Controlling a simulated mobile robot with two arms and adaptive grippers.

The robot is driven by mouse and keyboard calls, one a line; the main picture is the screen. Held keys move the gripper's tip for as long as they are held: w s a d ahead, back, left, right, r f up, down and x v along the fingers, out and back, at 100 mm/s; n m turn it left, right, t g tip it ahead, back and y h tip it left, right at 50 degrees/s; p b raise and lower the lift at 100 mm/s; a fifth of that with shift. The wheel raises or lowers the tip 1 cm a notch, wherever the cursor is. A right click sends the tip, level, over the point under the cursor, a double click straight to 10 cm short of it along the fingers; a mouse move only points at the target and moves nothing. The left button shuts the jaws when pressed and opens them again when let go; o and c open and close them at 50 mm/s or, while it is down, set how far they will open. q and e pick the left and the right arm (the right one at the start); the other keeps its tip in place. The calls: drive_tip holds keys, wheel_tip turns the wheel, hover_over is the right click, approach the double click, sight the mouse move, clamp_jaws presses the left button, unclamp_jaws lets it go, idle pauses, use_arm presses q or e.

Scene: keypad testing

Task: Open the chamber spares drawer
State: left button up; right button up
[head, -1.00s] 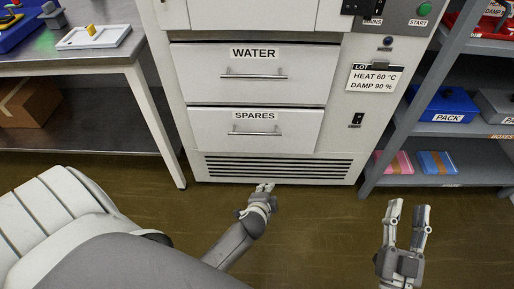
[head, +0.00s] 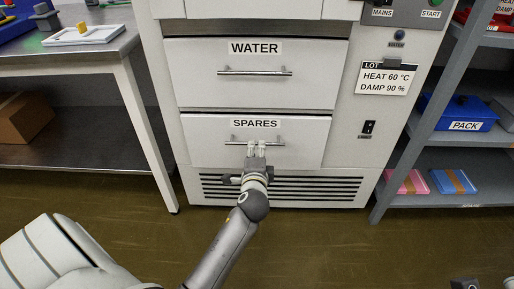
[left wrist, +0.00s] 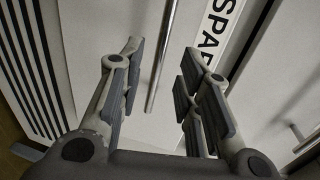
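The spares drawer (head: 210,145) is the lower white drawer of the chamber, labelled SPARES, and looks closed. Its horizontal metal bar handle (head: 290,143) is partly hidden by my left gripper (head: 256,148). In the left wrist view my left gripper (left wrist: 158,80) is open, and the drawer handle (left wrist: 163,55) runs between its two fingers with a gap to each. I cannot tell how deep the bar sits between them. Only a small dark part of my right gripper (head: 465,284) shows at the bottom right edge; its fingers are not clear.
The closed WATER drawer (head: 205,90) is above, with its own handle (head: 255,71). A vent grille (head: 300,190) lies below the spares drawer. A metal table (head: 130,65) stands left and a shelf rack (head: 400,165) right. The floor in front is free.

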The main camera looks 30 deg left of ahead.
sight(257, 143)
use_arm(q)
drive_tip(key=b+x, duration=0.1)
drive_tip(key=x, duration=0.4)
drive_tip(key=shift+w+a+f, duration=0.1)
drive_tip(key=shift+f, duration=0.05)
clamp_jaws()
